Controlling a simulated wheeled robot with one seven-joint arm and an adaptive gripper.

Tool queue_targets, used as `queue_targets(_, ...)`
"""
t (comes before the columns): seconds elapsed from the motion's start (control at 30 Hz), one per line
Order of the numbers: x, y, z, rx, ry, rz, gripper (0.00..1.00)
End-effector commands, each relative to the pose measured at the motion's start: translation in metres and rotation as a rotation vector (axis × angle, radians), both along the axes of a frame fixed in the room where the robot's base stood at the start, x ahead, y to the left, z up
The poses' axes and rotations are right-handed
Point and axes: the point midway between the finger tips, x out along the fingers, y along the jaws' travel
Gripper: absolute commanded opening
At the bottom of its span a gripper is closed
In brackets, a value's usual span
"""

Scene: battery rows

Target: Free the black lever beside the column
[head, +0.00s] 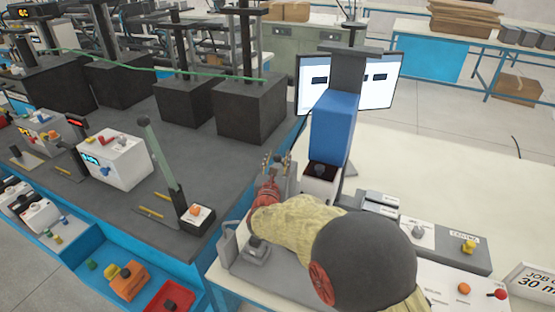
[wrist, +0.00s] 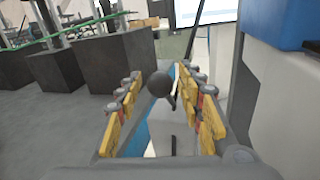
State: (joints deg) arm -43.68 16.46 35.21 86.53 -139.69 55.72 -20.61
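In the wrist view the round black knob of a lever (wrist: 159,84) shows between the two yellow-padded fingers of my gripper (wrist: 158,92). My gripper is open, with a visible gap on each side of the knob; I cannot tell how deep the knob sits between the fingers. The lever's shaft is mostly hidden. In the head view my gripper (head: 276,163) points away from me, just left of the column with the blue block (head: 334,128). The lever cannot be made out there. The blue block also shows at the upper right of the wrist view (wrist: 275,22).
A grey-green lever (head: 160,160) stands on the dark bench (head: 150,190) to the left. Black blocks (head: 250,108) with posts stand behind it. A screen (head: 380,80) is behind the column. A grey control panel (head: 430,252) lies to the right. The pale tabletop beyond it is clear.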

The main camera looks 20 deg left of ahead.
Motion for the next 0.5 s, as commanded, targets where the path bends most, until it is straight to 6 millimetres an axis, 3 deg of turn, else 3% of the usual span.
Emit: queue_targets(0.5,-0.0002,0.0000,-0.0001,0.000,0.000,0.000,0.06)
